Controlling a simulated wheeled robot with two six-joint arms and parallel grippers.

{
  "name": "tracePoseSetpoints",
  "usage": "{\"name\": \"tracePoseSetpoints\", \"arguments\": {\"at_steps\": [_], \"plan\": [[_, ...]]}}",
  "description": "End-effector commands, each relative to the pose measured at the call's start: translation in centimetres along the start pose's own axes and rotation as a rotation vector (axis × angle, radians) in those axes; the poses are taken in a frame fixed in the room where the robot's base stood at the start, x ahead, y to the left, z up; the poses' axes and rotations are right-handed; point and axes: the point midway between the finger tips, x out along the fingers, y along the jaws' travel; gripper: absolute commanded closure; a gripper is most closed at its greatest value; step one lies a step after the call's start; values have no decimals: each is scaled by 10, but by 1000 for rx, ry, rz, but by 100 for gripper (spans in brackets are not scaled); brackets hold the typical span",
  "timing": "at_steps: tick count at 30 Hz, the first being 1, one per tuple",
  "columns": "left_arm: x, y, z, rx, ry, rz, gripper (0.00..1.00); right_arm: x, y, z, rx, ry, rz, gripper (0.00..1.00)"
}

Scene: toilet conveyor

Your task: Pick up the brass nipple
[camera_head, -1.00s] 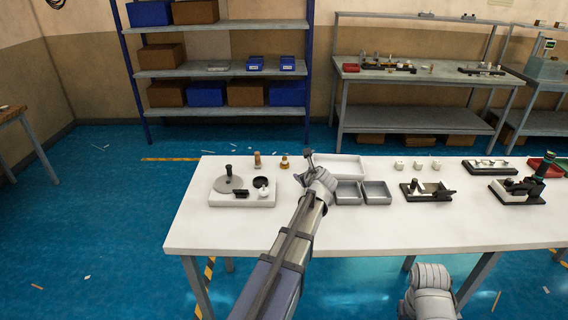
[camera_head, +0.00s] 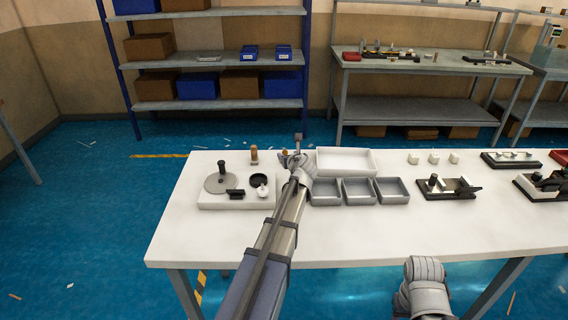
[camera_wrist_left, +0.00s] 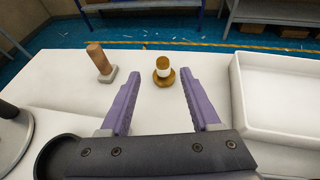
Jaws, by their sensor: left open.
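My right gripper is out of view; only part of my right arm shows low in the head view.
A wooden-handled piece (camera_wrist_left: 102,62) stands left of the nipple. A white tray (camera_head: 346,172) is close on the right, with grey bins (camera_head: 325,199) in front. A white fixture base (camera_head: 236,204) lies to the left. Bare table separates the nipple from the tray.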

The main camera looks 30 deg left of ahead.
Motion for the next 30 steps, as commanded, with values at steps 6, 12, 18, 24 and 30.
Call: {"name": "tracePoseSetpoints", "arguments": {"at_steps": [6, 12, 18, 24, 30], "plan": [[7, 0, -17, -1, 0, 0, 37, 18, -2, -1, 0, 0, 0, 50], [10, 0, -16, -1, 0, 0, 37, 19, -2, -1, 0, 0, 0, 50], [31, -2, -18, -1, 1, 0, 37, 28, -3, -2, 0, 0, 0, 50], [35, -1, -17, -1, 1, 0, 37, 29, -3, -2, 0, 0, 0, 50], [56, -4, -23, -2, 1, 1, 37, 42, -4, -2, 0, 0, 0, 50]]}}
